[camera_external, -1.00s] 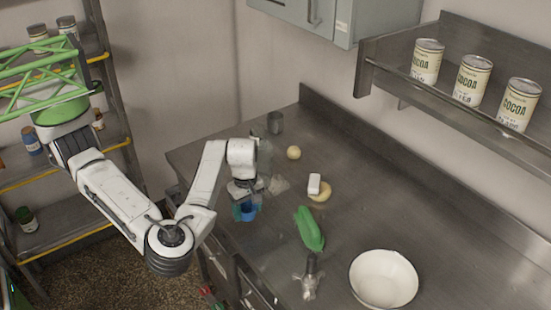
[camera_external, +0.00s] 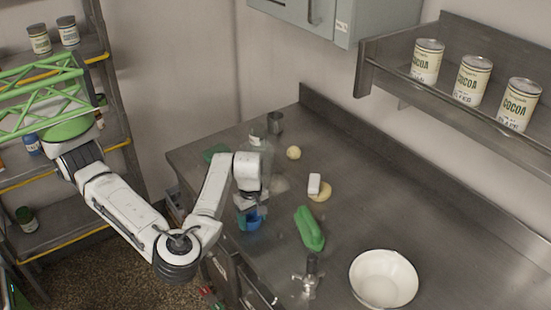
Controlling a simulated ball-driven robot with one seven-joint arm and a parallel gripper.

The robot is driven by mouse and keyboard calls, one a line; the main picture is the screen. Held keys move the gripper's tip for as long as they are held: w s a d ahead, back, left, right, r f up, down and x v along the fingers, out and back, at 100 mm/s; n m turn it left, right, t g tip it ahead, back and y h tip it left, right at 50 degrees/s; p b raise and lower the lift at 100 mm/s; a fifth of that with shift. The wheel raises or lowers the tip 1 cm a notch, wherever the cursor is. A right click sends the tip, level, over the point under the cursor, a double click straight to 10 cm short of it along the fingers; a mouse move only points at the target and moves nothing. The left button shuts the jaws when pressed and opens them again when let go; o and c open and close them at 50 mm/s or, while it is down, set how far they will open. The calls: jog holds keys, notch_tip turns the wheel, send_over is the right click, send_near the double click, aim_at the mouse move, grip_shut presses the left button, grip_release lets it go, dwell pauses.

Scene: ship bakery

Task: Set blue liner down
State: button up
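The blue liner (camera_external: 253,223) is a small blue cup-like thing at the end of my gripper (camera_external: 249,208), near the left front edge of the steel counter (camera_external: 335,185). My gripper points down at it and its fingers are around or against the liner. The fingers are small and partly hidden, so their grip is hard to make out. I cannot tell whether the liner touches the counter or hangs just above it.
A green brush-like object (camera_external: 309,229), a white bowl (camera_external: 383,279), a metal tool (camera_external: 308,279), and a white block (camera_external: 314,184) on a pale round (camera_external: 321,193) lie right of my gripper. A clear jar (camera_external: 258,141), metal cup (camera_external: 275,122), dough ball (camera_external: 293,153) and green item (camera_external: 213,153) stand behind.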

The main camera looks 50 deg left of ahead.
jog(key=o, duration=0.5)
jog(key=shift+c, duration=0.2)
jog(key=shift+r, duration=0.1)
notch_tip(320, 180, up, 12)
jog(key=shift+p, duration=0.45)
